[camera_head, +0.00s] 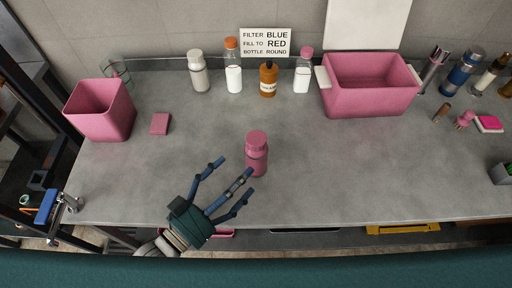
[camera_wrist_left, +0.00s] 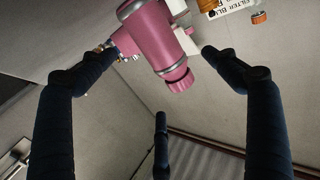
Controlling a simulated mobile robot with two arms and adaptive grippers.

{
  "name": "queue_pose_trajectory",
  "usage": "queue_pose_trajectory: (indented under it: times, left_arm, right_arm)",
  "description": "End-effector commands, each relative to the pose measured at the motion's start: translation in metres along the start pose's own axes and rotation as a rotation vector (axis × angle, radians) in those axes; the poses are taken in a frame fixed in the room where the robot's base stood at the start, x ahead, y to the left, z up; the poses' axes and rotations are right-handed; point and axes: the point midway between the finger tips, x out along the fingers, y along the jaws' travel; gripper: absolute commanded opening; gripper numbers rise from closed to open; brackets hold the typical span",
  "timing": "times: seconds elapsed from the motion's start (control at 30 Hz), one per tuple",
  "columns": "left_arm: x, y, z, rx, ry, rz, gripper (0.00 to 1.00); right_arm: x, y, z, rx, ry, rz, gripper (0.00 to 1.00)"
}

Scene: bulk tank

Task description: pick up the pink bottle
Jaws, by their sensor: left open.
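The pink bottle (camera_head: 257,153), with a pink cap, stands upright on the grey counter near its front middle. My left gripper (camera_head: 236,177) is open with its fingers spread, just left and in front of the bottle. The fingertips point toward the bottle, and one overlaps its lower left edge; I cannot tell whether it touches. In the left wrist view the pink bottle (camera_wrist_left: 155,38) appears cap-down, between and beyond the spread fingertips of the left gripper (camera_wrist_left: 158,70). Nothing is held. My right gripper is not in view.
Behind stand a white bottle (camera_head: 198,72), an orange-capped bottle (camera_head: 233,70), a brown bottle (camera_head: 268,80) and a pink-capped bottle (camera_head: 302,75). A pink bin (camera_head: 100,112) is left, a pink box (camera_head: 370,97) back right. The counter around the pink bottle is clear.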

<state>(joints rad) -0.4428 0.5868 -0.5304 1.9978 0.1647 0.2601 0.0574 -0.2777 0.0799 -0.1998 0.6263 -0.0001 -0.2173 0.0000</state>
Motion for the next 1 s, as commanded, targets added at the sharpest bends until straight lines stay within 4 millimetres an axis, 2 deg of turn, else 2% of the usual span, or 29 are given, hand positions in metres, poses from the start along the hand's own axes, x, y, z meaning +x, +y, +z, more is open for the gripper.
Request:
queue_pose_trajectory:
  times: [0.13,0.3,0.37,0.47,0.7,1.0]
  left_arm:
    - [0.026,-0.001,-0.003,0.0,0.003,-0.001,0.88]
    - [0.041,0.0,-0.001,0.0,0.0,0.0,0.88]
    - [0.045,-0.001,-0.001,0.001,0.0,0.0,0.88]
    - [0.058,-0.002,-0.003,0.001,0.002,-0.001,0.88]
    - [0.09,-0.003,0.001,0.0,0.0,0.001,0.88]
    - [0.093,-0.003,0.003,0.0,-0.003,0.001,0.86]
  right_arm:
    - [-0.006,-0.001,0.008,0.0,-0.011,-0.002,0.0]
    - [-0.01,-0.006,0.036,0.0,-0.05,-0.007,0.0]
    - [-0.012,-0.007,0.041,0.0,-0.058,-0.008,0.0]
    - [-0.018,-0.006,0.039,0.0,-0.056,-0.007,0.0]
    - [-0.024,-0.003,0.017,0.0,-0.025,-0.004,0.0]
    - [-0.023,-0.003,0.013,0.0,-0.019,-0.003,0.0]
